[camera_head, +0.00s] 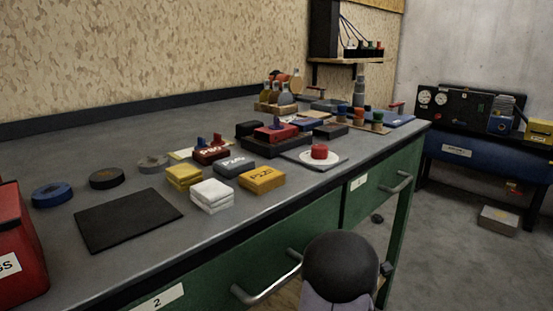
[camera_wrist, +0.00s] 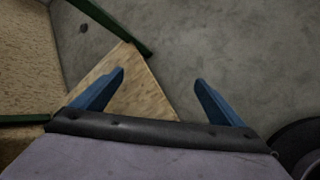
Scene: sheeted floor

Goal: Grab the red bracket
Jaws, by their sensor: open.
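I cannot tell for sure which thing is the red bracket. A small red item (camera_head: 397,105) is at the far right end, too small to make out. My gripper (camera_wrist: 160,78) shows in the wrist view with its two blue fingers wide apart and nothing between them. It faces the floor and a wooden board, away from the bench top.
The bench (camera_head: 120,258) has green drawers with protruding handles. White sponges (camera_head: 211,195), a yellow block (camera_head: 262,180), a black mat (camera_head: 128,219) and a red box (camera_head: 15,245) lie along its front. A round red piece (camera_head: 319,151) sits on a white disc. Bottles (camera_head: 275,95) stand behind.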

